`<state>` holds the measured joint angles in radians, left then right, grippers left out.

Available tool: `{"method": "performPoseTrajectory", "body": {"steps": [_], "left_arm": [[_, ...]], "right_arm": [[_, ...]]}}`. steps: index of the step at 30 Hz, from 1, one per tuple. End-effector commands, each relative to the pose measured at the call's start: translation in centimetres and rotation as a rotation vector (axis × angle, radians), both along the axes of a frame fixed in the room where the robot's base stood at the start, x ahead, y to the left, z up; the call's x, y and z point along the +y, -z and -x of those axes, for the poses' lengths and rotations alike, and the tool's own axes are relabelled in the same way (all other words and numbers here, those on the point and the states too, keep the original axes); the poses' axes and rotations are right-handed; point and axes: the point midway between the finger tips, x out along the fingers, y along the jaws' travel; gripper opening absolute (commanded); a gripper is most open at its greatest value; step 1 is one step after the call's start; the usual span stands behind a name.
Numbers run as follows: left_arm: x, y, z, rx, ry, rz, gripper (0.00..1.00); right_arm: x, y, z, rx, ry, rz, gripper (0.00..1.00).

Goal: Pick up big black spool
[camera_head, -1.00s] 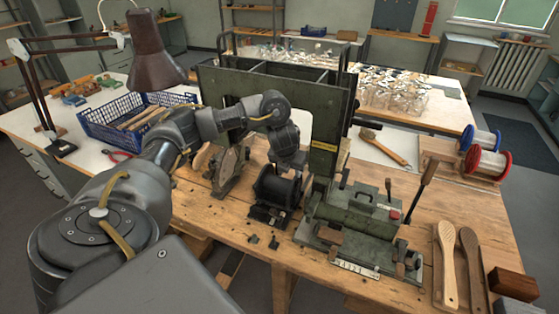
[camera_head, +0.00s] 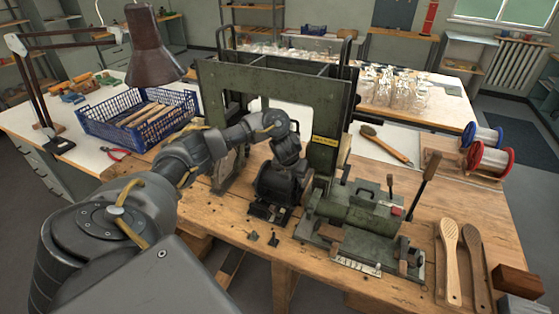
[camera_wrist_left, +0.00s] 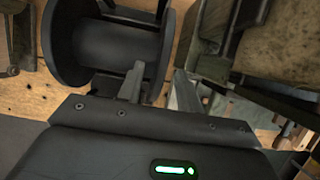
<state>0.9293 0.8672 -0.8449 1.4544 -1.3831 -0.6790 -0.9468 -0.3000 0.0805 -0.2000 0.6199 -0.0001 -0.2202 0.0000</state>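The big black spool (camera_head: 276,187) sits on a dark stand at the front middle of the workbench, partly hidden by my left gripper (camera_head: 287,170) in the head view. In the left wrist view the spool (camera_wrist_left: 112,50) lies on its side, with a wide flange at each end. My left gripper (camera_wrist_left: 157,92) is right at it, its two fingertips apart. One finger overlaps the spool's barrel and the other is just outside the right flange, so the flange edge appears between them. I cannot tell whether either finger touches it. My right gripper is not in view.
A green metal frame (camera_head: 325,155) rises right behind the spool. A green clamping machine (camera_head: 355,212) with levers stands close on the right. Small dark pieces (camera_head: 272,239) lie in front. Wooden brush handles (camera_head: 450,262) and red and blue wire spools (camera_head: 491,157) are farther right.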

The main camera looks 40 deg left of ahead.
Motion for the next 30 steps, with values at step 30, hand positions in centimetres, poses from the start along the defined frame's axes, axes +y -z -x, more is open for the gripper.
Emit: {"method": "performPoseTrajectory", "body": {"steps": [30], "left_arm": [[0.09, -0.65, -0.06, -0.004, -0.002, -0.001, 0.00]], "right_arm": [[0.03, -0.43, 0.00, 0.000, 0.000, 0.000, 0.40]]}}
